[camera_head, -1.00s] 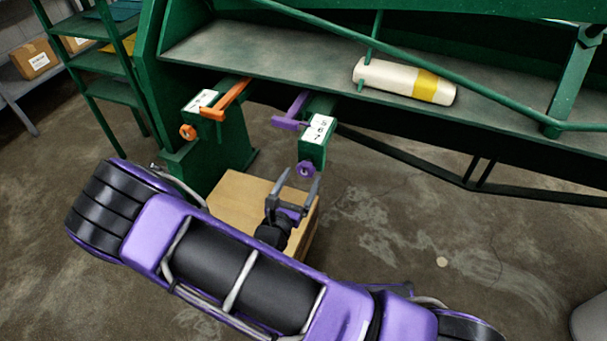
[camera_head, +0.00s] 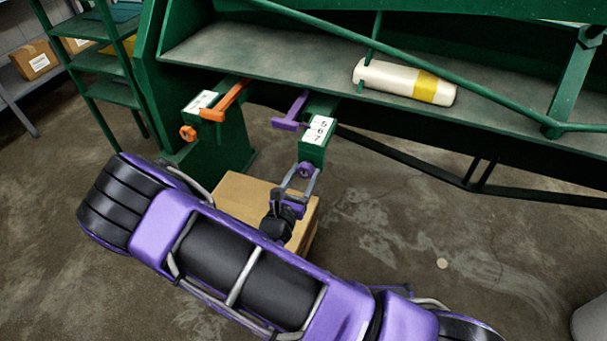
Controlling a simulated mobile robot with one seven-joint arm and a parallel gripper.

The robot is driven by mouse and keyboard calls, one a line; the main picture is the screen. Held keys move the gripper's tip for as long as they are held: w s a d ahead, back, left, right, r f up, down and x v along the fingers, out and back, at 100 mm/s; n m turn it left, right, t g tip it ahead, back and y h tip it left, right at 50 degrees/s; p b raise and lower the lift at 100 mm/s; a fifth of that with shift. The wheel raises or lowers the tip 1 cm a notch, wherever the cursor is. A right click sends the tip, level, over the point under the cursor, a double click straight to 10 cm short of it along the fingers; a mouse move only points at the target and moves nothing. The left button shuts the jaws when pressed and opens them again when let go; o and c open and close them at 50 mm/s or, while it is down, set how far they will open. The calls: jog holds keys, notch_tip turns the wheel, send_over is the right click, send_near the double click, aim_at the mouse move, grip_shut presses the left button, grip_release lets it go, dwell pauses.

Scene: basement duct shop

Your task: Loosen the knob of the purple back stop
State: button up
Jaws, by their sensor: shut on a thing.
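The purple back stop (camera_head: 291,114) sticks out from the front edge of the green machine, beside a green block (camera_head: 313,149) with a white label showing numbers. Its purple knob (camera_head: 305,168) is on the front of that block, facing me. My gripper (camera_head: 305,175) has its two grey fingers on either side of the knob and is shut on it. The fingers partly cover the knob's lower sides. Whether the knob has turned cannot be seen.
An orange back stop (camera_head: 226,101) with an orange knob (camera_head: 188,133) is to the left. A white and yellow cylinder (camera_head: 395,80) lies on the machine's bed. A cardboard box (camera_head: 245,196) stands on the floor beneath my gripper.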

jog(key=shift+n+p, duration=0.3)
jog(key=shift+r+n+p, duration=0.15)
jog(key=shift+n+p, duration=0.6)
jog(key=shift+n, duration=0.15)
jog(key=n+p, duration=0.2)
jog(key=n, duration=0.1)
jog(key=n+p, duration=0.2)
jog(key=n, duration=0.4)
jog(key=shift+n+p, duration=0.4)
jog(key=n+p, duration=0.1)
jog(key=n, duration=1)
jog(key=shift+f+n+p, duration=0.2)
jog(key=shift+n+p, duration=0.2)
jog(key=o, duration=1.3)
jog(key=shift+o, duration=0.2)
